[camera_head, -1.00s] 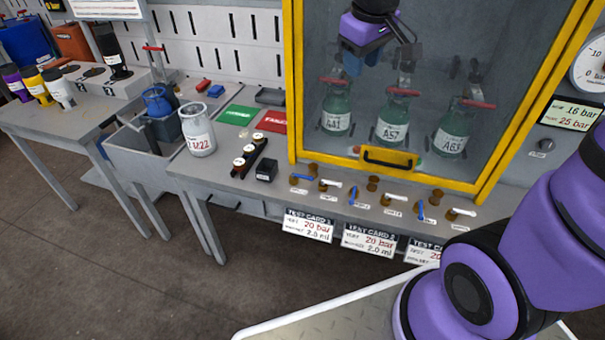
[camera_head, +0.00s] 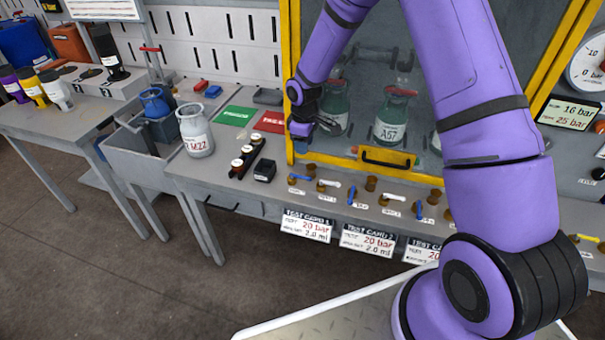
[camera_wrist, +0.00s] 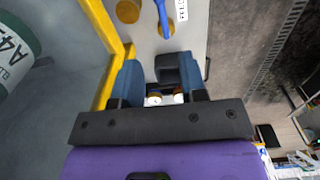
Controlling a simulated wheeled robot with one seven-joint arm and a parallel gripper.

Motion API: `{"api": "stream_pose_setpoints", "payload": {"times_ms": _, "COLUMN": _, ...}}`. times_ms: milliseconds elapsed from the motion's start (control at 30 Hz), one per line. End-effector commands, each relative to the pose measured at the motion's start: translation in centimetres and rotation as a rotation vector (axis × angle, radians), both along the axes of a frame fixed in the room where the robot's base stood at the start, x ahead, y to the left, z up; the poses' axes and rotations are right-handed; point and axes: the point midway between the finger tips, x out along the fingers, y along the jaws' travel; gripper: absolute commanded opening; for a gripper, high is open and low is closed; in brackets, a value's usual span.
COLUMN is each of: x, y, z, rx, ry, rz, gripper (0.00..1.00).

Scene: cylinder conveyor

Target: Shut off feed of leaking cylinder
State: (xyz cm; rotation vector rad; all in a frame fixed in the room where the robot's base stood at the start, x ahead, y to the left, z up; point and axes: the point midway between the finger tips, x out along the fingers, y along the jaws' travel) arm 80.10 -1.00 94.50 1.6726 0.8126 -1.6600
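Green cylinders stand behind the cabinet's clear front in the head view. A57 (camera_head: 392,118) is plain, the left cylinder (camera_head: 336,106) is partly covered by my gripper, and the right one is mostly behind my arm. I see no sign of which leaks. Along the bench front are blue handles (camera_head: 300,178), (camera_head: 351,195), (camera_head: 419,209) and white handles (camera_head: 328,184), (camera_head: 393,197). The leftmost blue handle lies sideways; the others point front to back. My gripper (camera_head: 302,130) hangs above the left valves, empty; its fingers (camera_wrist: 157,88) are apart. One blue handle (camera_wrist: 162,18) lies beyond them.
The yellow cabinet frame (camera_head: 291,60) is close beside my gripper. A grey M22 canister (camera_head: 196,130), a rack (camera_head: 245,158) and a small black box (camera_head: 265,170) stand on the bench to the left. Test cards (camera_head: 306,226) hang below the front edge.

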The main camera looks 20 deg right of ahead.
Motion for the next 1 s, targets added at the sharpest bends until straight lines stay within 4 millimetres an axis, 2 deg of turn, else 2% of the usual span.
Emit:
{"api": "stream_pose_setpoints", "payload": {"times_ms": 33, "x": 0.1, "y": 0.1, "z": -0.9, "rx": 0.004, "ry": 0.007, "rz": 0.009, "gripper": 0.39}}
{"api": "stream_pose_setpoints", "payload": {"times_ms": 367, "x": 0.2, "y": 0.4, "z": -4.2, "rx": 0.010, "ry": 0.017, "rz": 0.025, "gripper": 0.39}}
{"api": "stream_pose_setpoints", "payload": {"times_ms": 733, "x": 0.1, "y": 0.4, "z": -10.4, "rx": 0.009, "ry": 0.014, "rz": 0.023, "gripper": 0.39}}
{"api": "stream_pose_setpoints", "payload": {"times_ms": 1000, "x": 0.2, "y": 0.4, "z": -12.6, "rx": 0.010, "ry": 0.012, "rz": 0.023, "gripper": 0.39}}
